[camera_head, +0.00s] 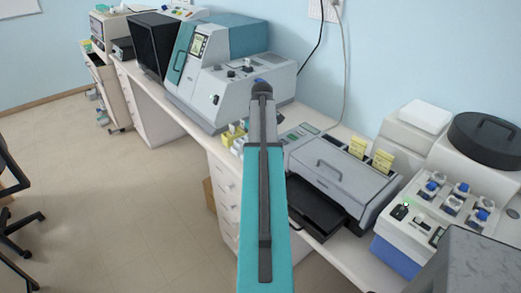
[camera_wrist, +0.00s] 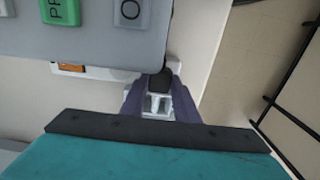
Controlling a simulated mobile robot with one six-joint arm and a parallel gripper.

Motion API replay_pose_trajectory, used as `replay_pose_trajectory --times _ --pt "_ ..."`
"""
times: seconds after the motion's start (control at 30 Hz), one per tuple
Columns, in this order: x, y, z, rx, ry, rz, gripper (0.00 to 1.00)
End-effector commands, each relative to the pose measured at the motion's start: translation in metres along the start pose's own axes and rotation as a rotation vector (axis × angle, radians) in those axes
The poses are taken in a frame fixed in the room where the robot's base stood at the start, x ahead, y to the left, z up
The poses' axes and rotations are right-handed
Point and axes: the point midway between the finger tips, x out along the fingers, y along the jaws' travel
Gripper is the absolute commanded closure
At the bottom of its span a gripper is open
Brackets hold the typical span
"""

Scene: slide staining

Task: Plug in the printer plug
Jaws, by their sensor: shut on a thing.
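In the wrist view, my gripper (camera_wrist: 158,88) has its two dark purple fingers shut on a small black plug (camera_wrist: 160,80). A white slotted part shows between the fingers, nearer the camera. The plug is at the right end of a white strip (camera_wrist: 98,72) with an orange switch (camera_wrist: 72,67). I cannot tell whether the plug is in the strip or only in front of it. The grey printer (camera_head: 340,178) stands on the bench in the head view, right of my teal arm. My arm hides the fingertips there.
A grey panel with green and grey buttons (camera_wrist: 130,12) overhangs close to my fingers. A wall socket (camera_head: 325,9) has cords hanging from it. A large teal and grey machine (camera_head: 225,75) stands left, a white staining unit (camera_head: 430,215) right. The floor at left is mostly clear.

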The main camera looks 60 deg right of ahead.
Motion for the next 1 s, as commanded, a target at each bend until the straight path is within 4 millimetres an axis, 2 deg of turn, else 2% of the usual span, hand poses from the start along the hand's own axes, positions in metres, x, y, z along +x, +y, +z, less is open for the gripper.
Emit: replay_pose_trajectory --times 0.83,0.87,0.97,1.0 --pt "0.011 0.000 0.000 0.000 0.000 0.000 0.92" --pt "0.011 0.000 0.000 0.000 0.000 0.000 0.69" --pt "0.011 0.000 0.000 0.000 0.000 0.000 0.52" --pt "0.011 0.000 0.000 0.000 0.000 0.000 0.51"
